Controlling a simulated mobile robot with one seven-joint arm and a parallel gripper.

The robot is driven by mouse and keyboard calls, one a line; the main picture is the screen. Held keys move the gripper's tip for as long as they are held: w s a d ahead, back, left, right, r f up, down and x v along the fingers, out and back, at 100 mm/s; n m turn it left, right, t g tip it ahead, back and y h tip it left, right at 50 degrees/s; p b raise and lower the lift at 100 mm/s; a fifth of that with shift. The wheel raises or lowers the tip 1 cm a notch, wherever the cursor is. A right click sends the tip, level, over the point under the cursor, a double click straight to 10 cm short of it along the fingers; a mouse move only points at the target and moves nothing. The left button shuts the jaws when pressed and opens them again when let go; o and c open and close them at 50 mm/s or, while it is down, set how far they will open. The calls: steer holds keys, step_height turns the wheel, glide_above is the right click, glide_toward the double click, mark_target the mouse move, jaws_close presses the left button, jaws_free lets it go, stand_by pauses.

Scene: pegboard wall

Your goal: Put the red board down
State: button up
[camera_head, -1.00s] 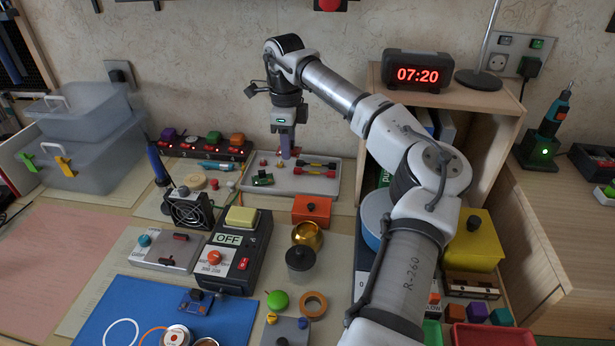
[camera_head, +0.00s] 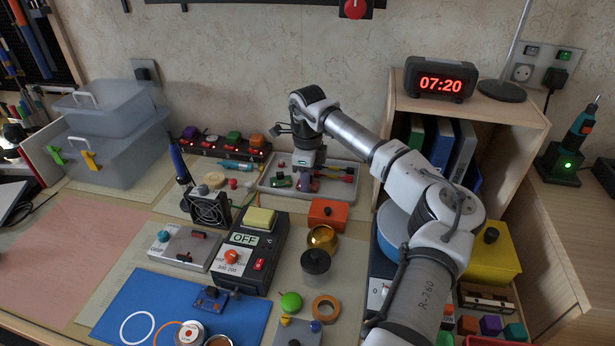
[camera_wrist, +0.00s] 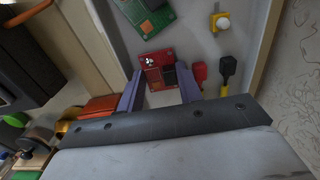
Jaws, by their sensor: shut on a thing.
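My gripper (camera_head: 307,183) is over the grey tray (camera_head: 345,195), pointing down. In the wrist view its two purple fingers (camera_wrist: 160,92) are shut on the red board (camera_wrist: 159,72), one at each side. The board has dark chips on it. In the head view the red board is mostly hidden by the gripper. It is at or just above the tray floor; I cannot tell whether it touches. A green board (camera_wrist: 146,12) lies beside it in the tray and also shows in the head view (camera_head: 280,181).
Red and yellow-black connectors (camera_wrist: 228,70) lie close beside the board, with a white-topped yellow button (camera_wrist: 221,22) farther off. An orange box (camera_head: 327,214) stands in front of the tray. The wooden shelf (camera_head: 470,108) stands to the right. A row of coloured knobs (camera_head: 225,147) is behind left.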

steer(key=o, duration=0.7)
steer(key=shift+f, duration=0.15)
steer(key=shift+c, duration=0.2)
step_height(320, 180, up, 12)
steer(key=shift+r, duration=0.25)
